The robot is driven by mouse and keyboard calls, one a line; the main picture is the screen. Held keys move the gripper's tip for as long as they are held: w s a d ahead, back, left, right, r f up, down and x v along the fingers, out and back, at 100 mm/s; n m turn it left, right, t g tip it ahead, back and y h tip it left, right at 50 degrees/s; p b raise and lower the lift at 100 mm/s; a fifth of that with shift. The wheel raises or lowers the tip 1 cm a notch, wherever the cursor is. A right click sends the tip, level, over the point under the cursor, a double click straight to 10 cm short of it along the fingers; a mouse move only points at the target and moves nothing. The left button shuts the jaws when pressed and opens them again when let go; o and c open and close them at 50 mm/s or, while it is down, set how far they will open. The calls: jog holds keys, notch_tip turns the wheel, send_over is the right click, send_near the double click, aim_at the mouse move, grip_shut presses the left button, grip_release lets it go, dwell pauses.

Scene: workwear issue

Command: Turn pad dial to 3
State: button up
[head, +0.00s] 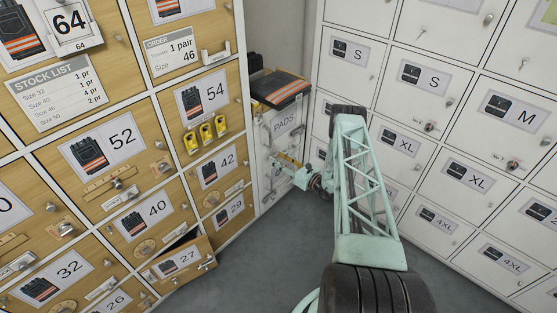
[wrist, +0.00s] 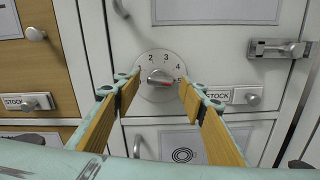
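The pad dial (wrist: 158,82) is a round silver plate with a grey knob on a white door; the numbers 2, 3, 4 and 5 are readable. The knob lies nearly level, its red mark at the right end, by the 5. My gripper (wrist: 160,92) is open, with wooden-faced fingers at the left and right of the dial and nothing between them; contact cannot be told. In the head view my gripper (head: 290,168) is at the narrow white PADS cabinet (head: 265,143), and the dial is hidden there.
A sliding latch (wrist: 280,48) is right of the dial; STOCK handles (wrist: 245,95) flank it. Folded dark workwear (head: 280,88) lies on the cabinet. Wooden drawers stand at left, with drawer 27 (head: 180,262) pulled open. White lockers (head: 430,80) stand at right. The grey floor between is clear.

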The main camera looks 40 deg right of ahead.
jog(key=shift+c, duration=0.5)
jog(key=c, duration=0.7)
jog(key=shift+c, duration=0.2)
jog(key=shift+n, duration=0.4)
jog(key=n+b, duration=0.1)
jog(key=n, duration=0.5)
jog(key=shift+n, duration=0.4)
jog(key=n+b, duration=0.1)
jog(key=n, duration=0.3)
jog(key=shift+n, duration=0.3)
jog(key=shift+r+n, duration=0.1)
jog(key=shift+n, duration=1.7)
